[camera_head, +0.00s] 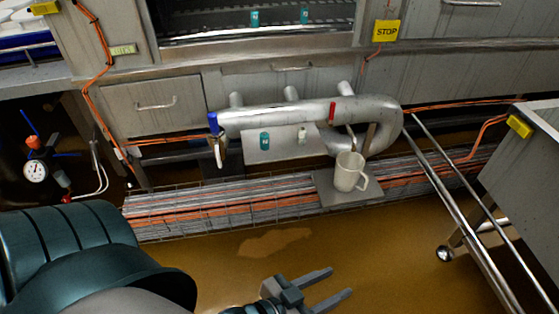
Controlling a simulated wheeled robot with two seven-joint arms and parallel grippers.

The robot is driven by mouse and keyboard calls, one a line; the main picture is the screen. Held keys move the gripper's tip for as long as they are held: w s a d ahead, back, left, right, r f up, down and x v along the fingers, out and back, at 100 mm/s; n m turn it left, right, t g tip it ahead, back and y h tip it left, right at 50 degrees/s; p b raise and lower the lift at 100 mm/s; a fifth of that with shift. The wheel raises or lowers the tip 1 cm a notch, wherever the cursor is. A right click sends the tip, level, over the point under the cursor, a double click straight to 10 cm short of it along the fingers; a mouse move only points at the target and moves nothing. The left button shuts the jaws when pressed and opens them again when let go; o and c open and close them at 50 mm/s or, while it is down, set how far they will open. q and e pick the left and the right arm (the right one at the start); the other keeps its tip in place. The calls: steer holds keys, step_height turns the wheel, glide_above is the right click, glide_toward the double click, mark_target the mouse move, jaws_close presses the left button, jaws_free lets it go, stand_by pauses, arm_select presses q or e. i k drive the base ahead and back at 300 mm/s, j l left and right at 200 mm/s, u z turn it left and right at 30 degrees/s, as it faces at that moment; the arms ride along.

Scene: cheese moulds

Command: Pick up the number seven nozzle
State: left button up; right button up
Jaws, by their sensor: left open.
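Several small teal pieces with white marks are in the head view, and I cannot read which is number seven. One teal piece (265,141) is against the pale plate below the silver pipe. Two more, a left one (254,18) and a right one (304,15), are at the dark opening at the top. My left gripper (340,282) is at the bottom, low over the brown floor. Its two grey fingers are apart and empty, well away from all the teal pieces. My right gripper is not in view.
A silver pipe (270,115) with a blue handle (213,123) and a red handle (332,111) runs along the cabinets. A white jug (349,172) stands on a metal plate below it. A wire cable tray (220,206) crosses behind the gripper. A metal cart (530,160) stands right.

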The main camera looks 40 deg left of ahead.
mark_target(264, 135)
steer(key=l+u, duration=0.1)
steer(key=u, duration=1.25)
steer(key=i+l, duration=0.05)
